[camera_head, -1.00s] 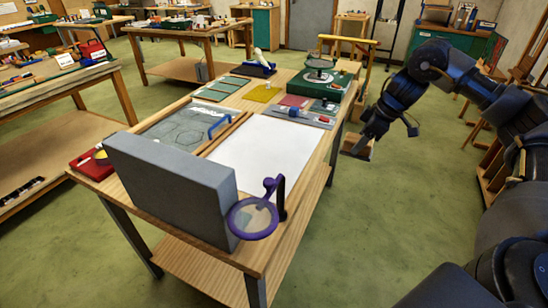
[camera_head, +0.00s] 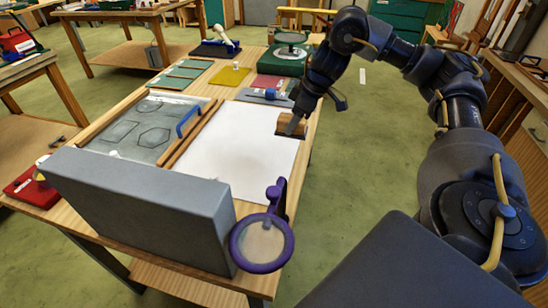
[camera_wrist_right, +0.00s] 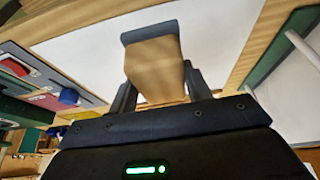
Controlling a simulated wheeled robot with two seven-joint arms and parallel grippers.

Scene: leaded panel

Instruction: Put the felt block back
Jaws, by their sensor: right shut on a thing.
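My right gripper (camera_head: 296,121) is shut on the felt block (camera_head: 288,130), a wooden block with a dark grey felt face. It holds the block over the right edge of the white sheet (camera_head: 235,150); I cannot tell if they touch. In the right wrist view the block (camera_wrist_right: 153,66) sits between the two fingers of the gripper (camera_wrist_right: 160,92), with its grey face at the far end and white sheet around it. My left gripper is not in view.
A tall grey slab (camera_head: 140,205) and a purple-rimmed magnifier (camera_head: 262,243) stand at the bench's near end. A glass panel with drawn shapes (camera_head: 145,130) lies left of the wooden strips (camera_head: 190,132). A grey tool tray (camera_head: 262,97) and green box (camera_head: 282,62) are further back.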

